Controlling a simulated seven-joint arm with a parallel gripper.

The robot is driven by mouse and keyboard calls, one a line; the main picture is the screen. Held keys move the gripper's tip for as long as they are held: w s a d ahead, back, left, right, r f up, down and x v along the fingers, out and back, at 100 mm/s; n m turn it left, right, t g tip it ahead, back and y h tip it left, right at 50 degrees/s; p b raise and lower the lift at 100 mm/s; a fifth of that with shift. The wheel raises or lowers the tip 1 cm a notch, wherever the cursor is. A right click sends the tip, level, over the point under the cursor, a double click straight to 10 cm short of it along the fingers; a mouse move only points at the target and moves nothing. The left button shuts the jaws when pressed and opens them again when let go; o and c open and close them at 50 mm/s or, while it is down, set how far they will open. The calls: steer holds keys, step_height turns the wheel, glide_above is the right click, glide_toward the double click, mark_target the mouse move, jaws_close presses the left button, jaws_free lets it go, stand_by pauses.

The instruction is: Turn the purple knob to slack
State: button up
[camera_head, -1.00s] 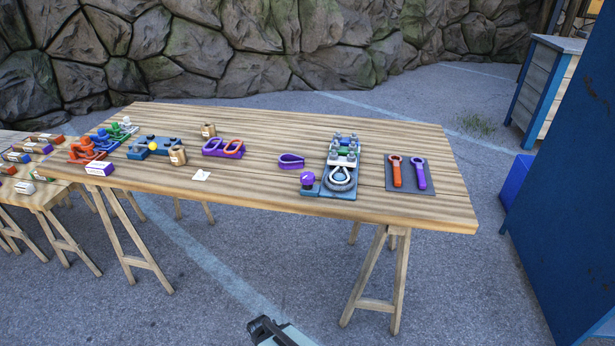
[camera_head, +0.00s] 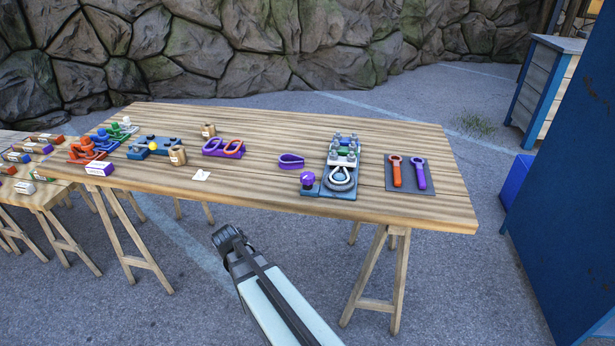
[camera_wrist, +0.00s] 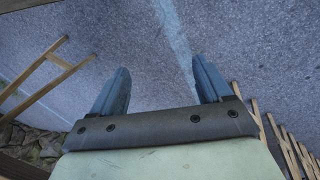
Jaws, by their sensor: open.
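The purple knob (camera_head: 307,178) sits on a small dark base at the left front of the blue-grey reel plate (camera_head: 342,194), near the table's front edge. A light coiled ring (camera_head: 341,178) lies on the plate to the knob's right. Any marking on the knob is too small to read. My gripper (camera_head: 228,238) is in front of the table, to the left of and apart from the knob. In the wrist view my gripper (camera_wrist: 162,84) is open and empty, with bare pavement between its fingers.
A blue cabinet (camera_head: 565,190) stands at the right.

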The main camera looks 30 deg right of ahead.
steer(key=w+d+r+m+t+h, duration=0.1)
steer(key=w+d+r+m+h, duration=0.2)
steer(key=r, duration=0.7)
steer(key=w+d+r+m+h, duration=0.1)
steer(key=w+d+r+h, duration=0.1)
steer(key=w+d+r, duration=0.55)
steer(key=m+g+h, duration=0.3)
steer(key=m+h, duration=0.3)
steer(key=m, duration=0.9)
glide_toward(306, 176)
steer(key=x, duration=1)
steer(key=shift+w+d+f, duration=0.1)
steer(key=shift+d+f, duration=0.05)
steer(key=shift+d, duration=0.25)
steer(key=shift+c, duration=0.4)
steer(key=c, duration=0.9)
